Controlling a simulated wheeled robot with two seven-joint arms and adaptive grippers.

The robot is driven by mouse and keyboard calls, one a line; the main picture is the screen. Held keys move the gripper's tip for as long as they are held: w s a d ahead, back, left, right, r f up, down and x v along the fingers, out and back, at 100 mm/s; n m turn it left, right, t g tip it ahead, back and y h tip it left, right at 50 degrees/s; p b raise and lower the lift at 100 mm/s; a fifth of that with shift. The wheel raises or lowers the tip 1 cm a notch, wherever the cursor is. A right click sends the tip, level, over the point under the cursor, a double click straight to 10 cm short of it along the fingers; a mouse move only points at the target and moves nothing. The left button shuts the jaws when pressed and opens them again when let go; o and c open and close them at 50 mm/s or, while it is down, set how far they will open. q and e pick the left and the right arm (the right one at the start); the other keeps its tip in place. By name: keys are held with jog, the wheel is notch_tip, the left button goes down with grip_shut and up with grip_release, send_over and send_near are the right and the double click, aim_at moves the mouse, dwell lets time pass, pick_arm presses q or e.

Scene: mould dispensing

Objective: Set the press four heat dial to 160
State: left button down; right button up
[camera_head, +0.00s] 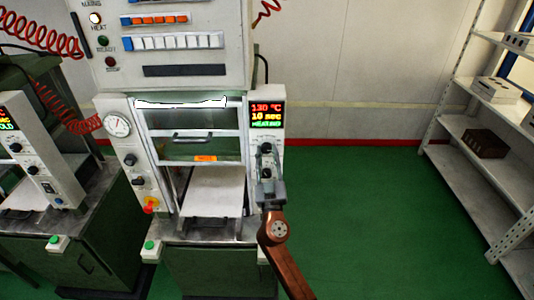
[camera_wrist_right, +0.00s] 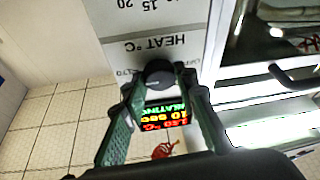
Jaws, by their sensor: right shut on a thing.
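The press (camera_head: 185,130) in the middle of the head view has a right-hand control panel. Its display (camera_head: 266,115) reads 130 °C, 10 sec and HEATING. The display also shows upside down in the right wrist view (camera_wrist_right: 163,116). The black heat dial (camera_wrist_right: 160,73) sits under the upside-down "HEAT °C" label in the wrist view. My right gripper (camera_head: 267,158) is at the panel below the display. In the wrist view its fingertips (camera_wrist_right: 163,90) are at both sides of the dial, shut on it. The dial's pointer cannot be made out. My left gripper is not in view.
Another press panel (camera_head: 38,165) with dials stands at the left. A round gauge (camera_head: 117,124) and a red-yellow knob (camera_head: 151,205) are on the press's left column. A grey shelf rack (camera_head: 480,130) stands at the right. The green floor (camera_head: 380,220) between is clear.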

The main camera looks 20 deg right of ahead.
jog(key=shift+r, duration=0.1)
jog(key=c, duration=0.3)
jog(key=shift+c, duration=0.4)
jog(key=n+p, duration=0.1)
jog(key=n+y, duration=0.1)
jog(key=n+y+p, duration=0.1)
jog(key=n, duration=0.1)
jog(key=shift+r+p, duration=0.25)
jog(key=shift+p, duration=0.1)
jog(key=n+y+p, duration=0.1)
jog(key=n+p, duration=0.1)
jog(key=shift+d+n, duration=0.1)
jog(key=shift+n, duration=0.2)
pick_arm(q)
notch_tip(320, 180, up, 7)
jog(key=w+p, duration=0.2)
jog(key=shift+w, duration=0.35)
pick_arm(e)
jog(key=shift+n+g+y, duration=0.3)
jog(key=shift+n+y, duration=0.3)
jog(key=shift+n, duration=0.3)
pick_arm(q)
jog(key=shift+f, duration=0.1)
